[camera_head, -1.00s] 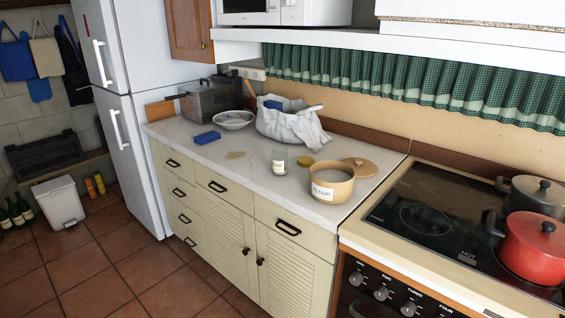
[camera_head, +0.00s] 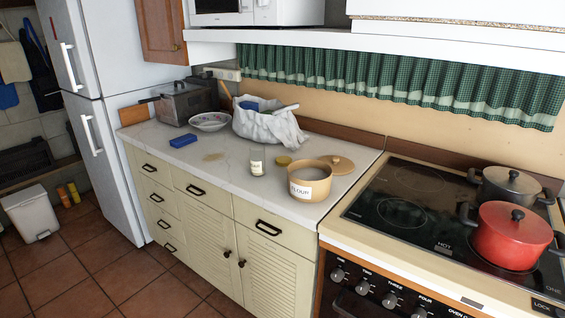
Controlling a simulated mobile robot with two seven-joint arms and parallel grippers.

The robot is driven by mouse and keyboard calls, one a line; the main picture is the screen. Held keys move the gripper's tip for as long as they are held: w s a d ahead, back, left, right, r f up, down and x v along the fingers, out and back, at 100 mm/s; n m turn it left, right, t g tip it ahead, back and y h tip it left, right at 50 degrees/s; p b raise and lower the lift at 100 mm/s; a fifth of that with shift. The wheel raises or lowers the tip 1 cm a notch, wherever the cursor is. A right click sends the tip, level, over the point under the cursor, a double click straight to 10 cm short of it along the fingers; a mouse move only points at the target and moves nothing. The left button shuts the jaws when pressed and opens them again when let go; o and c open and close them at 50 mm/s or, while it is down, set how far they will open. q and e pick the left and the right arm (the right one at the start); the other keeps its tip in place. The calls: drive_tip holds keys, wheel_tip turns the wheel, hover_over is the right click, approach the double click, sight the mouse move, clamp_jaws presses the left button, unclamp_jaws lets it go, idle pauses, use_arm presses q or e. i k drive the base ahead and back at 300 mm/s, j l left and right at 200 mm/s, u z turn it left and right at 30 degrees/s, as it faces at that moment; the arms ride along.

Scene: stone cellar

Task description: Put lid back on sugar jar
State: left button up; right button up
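A small jar (camera_head: 257,163) with white contents and a label too small to read stands upright and open on the counter. A small round yellowish-tan lid (camera_head: 283,161) lies flat on the counter just right of it, apart from it. A larger tan pot labelled FLOUR (camera_head: 308,188) stands open to the right. A wide tan lid with a knob (camera_head: 336,164) lies behind the pot's right side. Neither of my grippers is in view.
The kitchen counter (camera_head: 225,172) also holds a blue block (camera_head: 184,140), a patterned bowl (camera_head: 210,122), a white bag (camera_head: 268,127) and a metal box (camera_head: 187,104). A stove with a red pot (camera_head: 510,238) and a grey pot (camera_head: 507,187) stands right. The tiled floor (camera_head: 110,273) in front is clear.

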sight(257, 152)
drive_tip(key=i+j, duration=0.15)
drive_tip(key=j, duration=0.2)
drive_tip(key=i+j+z, duration=0.15)
drive_tip(key=j, duration=0.25)
drive_tip(key=i+j, duration=0.2)
drive_tip(key=j, duration=0.15)
drive_tip(key=i+j+z, duration=0.1)
drive_tip(key=j, duration=0.3)
drive_tip(key=i+j+z, duration=0.1)
drive_tip(key=j, duration=0.3)
drive_tip(key=i+j, duration=0.2)
drive_tip(key=j, duration=0.2)
drive_tip(key=i+j+z, duration=0.1)
drive_tip(key=j, duration=0.3)
drive_tip(key=i+j, duration=0.1)
drive_tip(key=j, duration=0.3)
drive_tip(key=z, duration=0.05)
